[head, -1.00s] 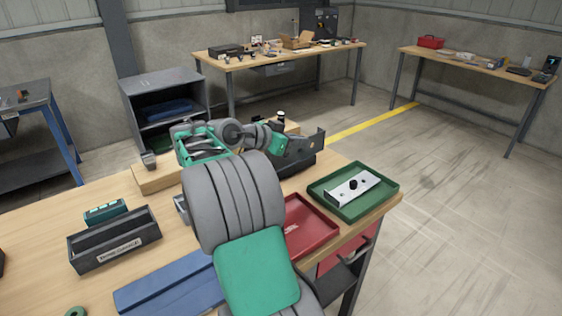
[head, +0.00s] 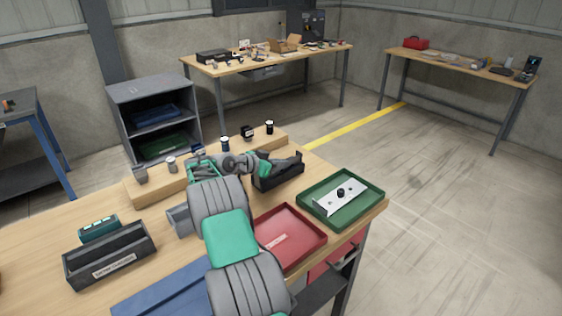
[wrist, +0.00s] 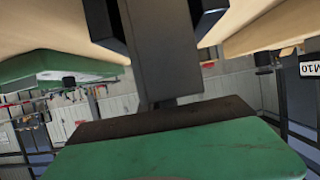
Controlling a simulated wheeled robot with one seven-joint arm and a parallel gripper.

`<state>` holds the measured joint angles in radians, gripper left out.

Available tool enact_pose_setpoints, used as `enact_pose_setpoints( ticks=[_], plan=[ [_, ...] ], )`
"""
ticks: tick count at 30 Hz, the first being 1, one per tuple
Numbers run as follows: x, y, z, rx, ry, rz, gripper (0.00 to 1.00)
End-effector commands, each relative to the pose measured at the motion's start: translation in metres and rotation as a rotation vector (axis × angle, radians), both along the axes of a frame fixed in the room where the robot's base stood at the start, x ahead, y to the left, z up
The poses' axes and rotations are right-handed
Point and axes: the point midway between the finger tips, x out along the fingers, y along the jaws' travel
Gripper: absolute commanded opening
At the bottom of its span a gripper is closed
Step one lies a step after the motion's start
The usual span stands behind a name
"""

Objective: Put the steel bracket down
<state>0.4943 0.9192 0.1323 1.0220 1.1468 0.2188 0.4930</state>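The steel bracket (head: 291,164) is a dark grey piece at the end of my arm in the head view, partly covered by the arm and low over a black open box. In the wrist view the bracket (wrist: 160,45) appears as a dark upright bar between two black fingers. My gripper (head: 277,167) seems shut on it; the fingers (wrist: 157,22) lie close along both sides. Whether the bracket touches anything beneath is hidden. A green tray (head: 373,187) at the bench's right end holds a pale metal plate (head: 328,204) with a black knob.
The black box (head: 278,182) sits left of the green tray. A red tray (head: 308,243) lies in front. A wooden block (head: 150,188) with small bottles runs behind my arm. A dark labelled bin (head: 110,257) and blue mat (head: 165,290) are at left.

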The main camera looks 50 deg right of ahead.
Motion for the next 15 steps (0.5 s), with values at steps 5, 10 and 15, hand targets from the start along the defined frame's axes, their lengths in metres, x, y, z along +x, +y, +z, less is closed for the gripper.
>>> enact_pose_setpoints(
  ticks=[5, 10, 15],
  plan=[
    [0.0007, -0.0006, 0.0028, -0.005, -0.007, 0.0, 0.0],
    [0.0004, -0.0001, -0.0013, -0.001, -0.003, 0.001, 0.07],
    [0.0004, -0.0001, -0.0011, -0.001, -0.003, 0.001, 0.21]
  ],
)
